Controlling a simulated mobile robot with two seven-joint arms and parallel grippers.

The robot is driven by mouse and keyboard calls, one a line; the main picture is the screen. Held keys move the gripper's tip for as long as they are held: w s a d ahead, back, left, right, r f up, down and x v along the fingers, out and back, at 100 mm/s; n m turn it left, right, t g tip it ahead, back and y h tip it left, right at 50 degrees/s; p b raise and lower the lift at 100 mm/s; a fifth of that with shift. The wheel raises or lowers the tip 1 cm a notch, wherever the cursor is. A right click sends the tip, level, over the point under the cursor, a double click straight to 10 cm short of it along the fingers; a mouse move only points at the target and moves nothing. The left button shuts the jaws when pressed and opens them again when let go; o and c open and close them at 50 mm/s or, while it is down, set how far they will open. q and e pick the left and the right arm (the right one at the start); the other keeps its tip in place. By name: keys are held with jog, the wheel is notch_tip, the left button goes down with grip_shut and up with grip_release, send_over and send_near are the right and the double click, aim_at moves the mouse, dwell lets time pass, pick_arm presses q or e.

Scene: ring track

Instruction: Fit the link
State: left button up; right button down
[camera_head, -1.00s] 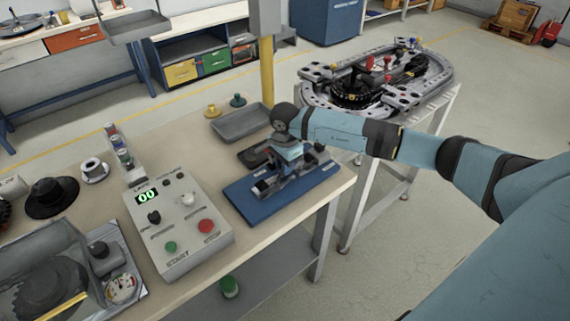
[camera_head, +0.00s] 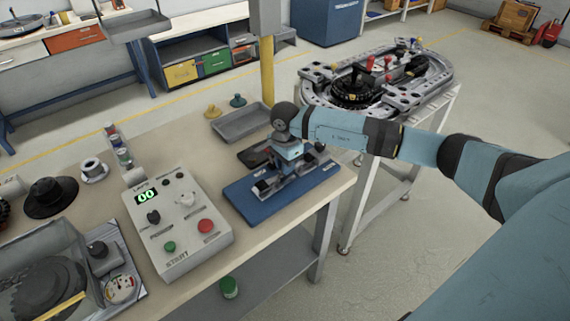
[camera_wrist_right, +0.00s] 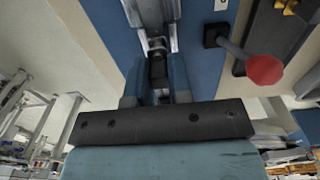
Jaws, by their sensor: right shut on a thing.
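A blue base plate (camera_head: 240,203) with a grey metal fixture (camera_head: 268,188) on it lies at the right end of the workbench. It also shows in the wrist view, with the blue plate (camera_wrist_right: 207,62) and a metal channel (camera_wrist_right: 150,12). My right gripper (camera_head: 277,172) is low over the fixture. In the wrist view the right gripper (camera_wrist_right: 157,82) is shut on a small dark piece (camera_wrist_right: 158,68), likely the link, in line with the channel. The fingers hide much of it, and I cannot tell whether it is seated. My left gripper is not in view.
A red-knobbed lever (camera_wrist_right: 262,70) stands beside the fixture, right of the fingers. A control box (camera_head: 178,228) stands left of the plate. A grey tray (camera_head: 240,124) is behind. The ring track (camera_head: 322,92) stands on a separate table beyond.

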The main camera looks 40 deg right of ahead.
jog(key=shift+f+b, duration=0.95)
jog(key=shift+f, duration=0.25)
jog(key=c, duration=1)
grip_release()
notch_tip(320, 180, up, 2)
notch_tip(320, 180, up, 12)
jog(key=shift+s+f, duration=0.1)
dwell(0.3)
